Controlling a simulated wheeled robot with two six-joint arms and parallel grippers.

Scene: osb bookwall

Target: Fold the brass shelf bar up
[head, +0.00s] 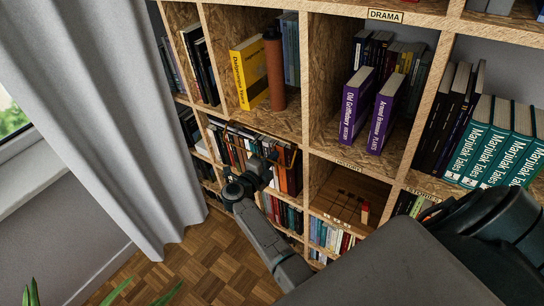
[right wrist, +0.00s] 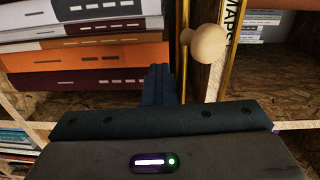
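In the right wrist view a thin brass-coloured bar (right wrist: 230,50) runs up and down right of centre, beside a round pale wooden knob (right wrist: 209,46). Whether the knob is fixed to this bar, I cannot tell. In the head view a thin brownish bar (head: 262,136) seems to cross the front of a book compartment, small and hard to make out. My right gripper (head: 268,172) is in front of that compartment. Its fingers (right wrist: 158,86) look shut together and empty, just left of the knob and apart from it. My left gripper is out of view.
Stacked books (right wrist: 85,52) fill the left of the wrist view, close to the fingers. The bookwall (head: 305,80) of chipboard holds many books. A grey curtain (head: 100,110) hangs at left. Parquet floor (head: 205,260) lies open below.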

